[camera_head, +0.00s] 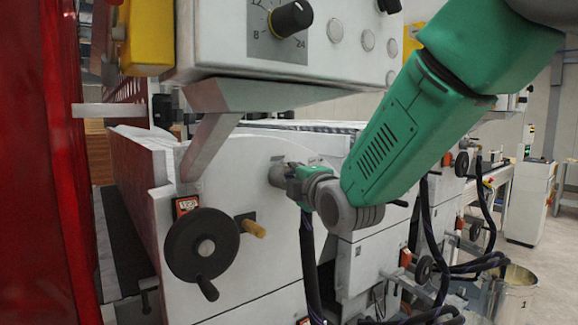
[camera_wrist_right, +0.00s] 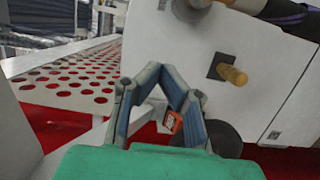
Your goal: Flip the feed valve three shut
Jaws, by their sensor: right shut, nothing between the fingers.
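No label reading feed valve three is legible, so I cannot tell for sure which fitting it is. A small tan handle on a dark square plate (camera_head: 253,229) sticks out of the white machine side, right of the black handwheel (camera_head: 202,246). The same handle shows right of my fingers in the right wrist view (camera_wrist_right: 233,75). My right gripper (camera_head: 297,185) is up and right of the handle in the head view, close to the panel; its fingertips are hard to make out there. In the right wrist view its blue-grey fingers (camera_wrist_right: 160,70) meet, empty. My left gripper is out of view.
An orange counter (camera_head: 187,205) sits above the handwheel. A control box with a black dial (camera_head: 291,18) overhangs on a grey bracket (camera_head: 208,145). Dark cables (camera_head: 310,265) hang below my right wrist. A perforated plate (camera_wrist_right: 75,80) lies left of my fingers.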

